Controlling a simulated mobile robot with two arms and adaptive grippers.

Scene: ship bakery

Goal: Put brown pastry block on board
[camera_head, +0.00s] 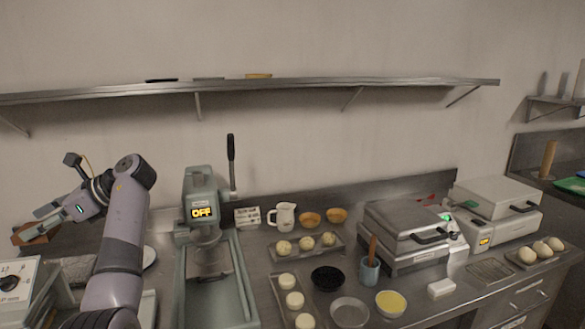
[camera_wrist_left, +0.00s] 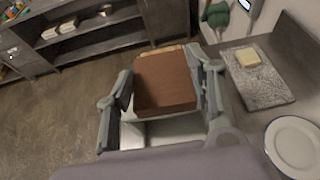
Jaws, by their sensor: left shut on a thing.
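The brown pastry block (camera_wrist_left: 165,82) is a square brown slab, held between the fingers of my left gripper (camera_wrist_left: 160,90) in the left wrist view. In the head view the block (camera_head: 32,236) shows at the far left, at the tip of my left gripper (camera_head: 45,222), raised above the counter. A grey speckled board (camera_wrist_left: 262,90) lies on the counter to the right of the gripper in the left wrist view. A small pale yellow block (camera_wrist_left: 247,58) lies on it. In the head view the board (camera_head: 78,268) is partly hidden behind my left arm. My right gripper is not in view.
A white plate (camera_wrist_left: 297,146) lies near the board. A green press (camera_head: 205,200) with an "OFF" display stands right of my left arm. Trays of dough balls (camera_head: 306,243), bowls and waffle irons (camera_head: 408,232) fill the counter further right. A shelf (camera_head: 250,88) runs along the wall.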

